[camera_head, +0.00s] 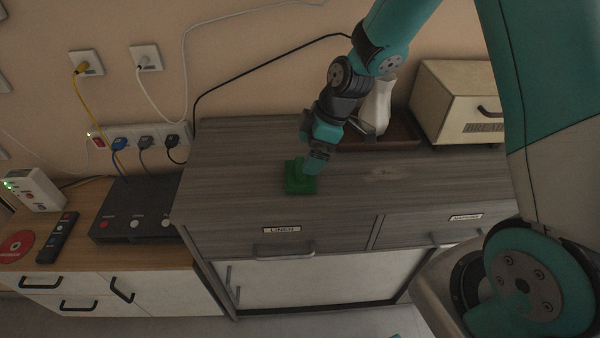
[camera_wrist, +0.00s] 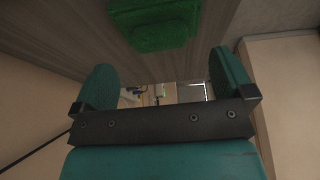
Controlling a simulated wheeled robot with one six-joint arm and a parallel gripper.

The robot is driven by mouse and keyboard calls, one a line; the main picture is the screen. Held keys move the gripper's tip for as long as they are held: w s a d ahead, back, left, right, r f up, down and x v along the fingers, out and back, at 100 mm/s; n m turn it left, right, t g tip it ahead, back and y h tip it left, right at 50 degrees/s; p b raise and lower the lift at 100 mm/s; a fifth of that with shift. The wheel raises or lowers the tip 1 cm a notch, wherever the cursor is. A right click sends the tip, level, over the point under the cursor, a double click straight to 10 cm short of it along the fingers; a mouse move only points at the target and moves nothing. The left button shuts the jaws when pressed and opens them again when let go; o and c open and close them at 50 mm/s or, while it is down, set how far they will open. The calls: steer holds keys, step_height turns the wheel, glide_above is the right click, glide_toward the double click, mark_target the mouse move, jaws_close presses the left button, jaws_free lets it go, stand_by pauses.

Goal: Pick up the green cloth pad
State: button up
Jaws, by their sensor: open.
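The green cloth pad (camera_head: 299,179) lies on the grey wood cabinet top (camera_head: 230,165), near its front edge. In the wrist view the pad (camera_wrist: 155,22) shows at the top, with a smaller raised block on its near side, beyond my fingertips. My gripper (camera_head: 313,166) is right at the pad in the head view and hides part of its right side. In the wrist view my gripper (camera_wrist: 160,78) has its two teal fingers wide apart with nothing between them. I cannot tell whether a finger touches the pad.
A dark brown tray (camera_head: 400,133) with a white vase (camera_head: 378,108) stands behind my gripper. A bread box (camera_head: 455,105) is at the back right. A lower unit at left holds a black box (camera_head: 135,210) and a remote (camera_head: 58,238). The cabinet top left of the pad is clear.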

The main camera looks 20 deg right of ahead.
mark_target(300, 164)
steer(key=x, duration=0.5)
steer(key=shift+p, duration=0.35)
steer(key=c, duration=1.1)
